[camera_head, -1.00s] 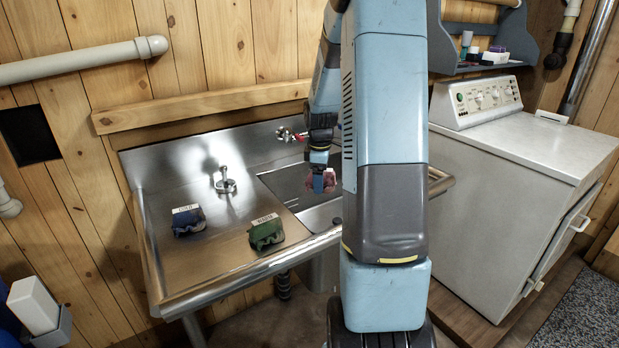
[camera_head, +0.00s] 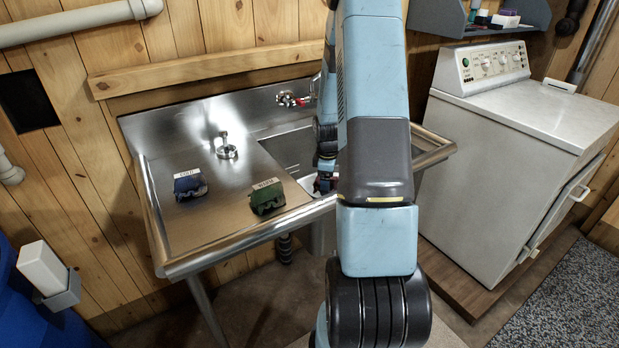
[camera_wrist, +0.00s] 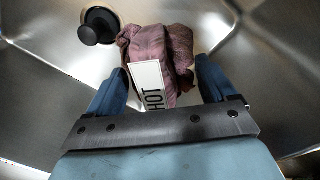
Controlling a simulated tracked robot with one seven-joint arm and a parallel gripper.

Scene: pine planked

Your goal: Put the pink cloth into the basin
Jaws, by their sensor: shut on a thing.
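The pink cloth (camera_wrist: 150,44) shows in the wrist view as a folded, dusky pink bundle with a white tag reading HOT. My gripper (camera_wrist: 160,72) is shut on it, with the blue fingers on either side. The steel basin (camera_wrist: 60,52) surrounds the cloth in this view, with a black round drain piece on its floor. In the head view my gripper (camera_head: 323,182) is low in the basin (camera_head: 285,150), at the right part of the sink unit. My arm hides most of the cloth there. Whether the cloth touches the basin floor I cannot tell.
A blue cloth bundle (camera_head: 188,186) tagged COLD and a green bundle (camera_head: 266,198) lie on the steel drainboard (camera_head: 215,225) left of the basin. A white washing machine (camera_head: 510,150) stands to the right.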

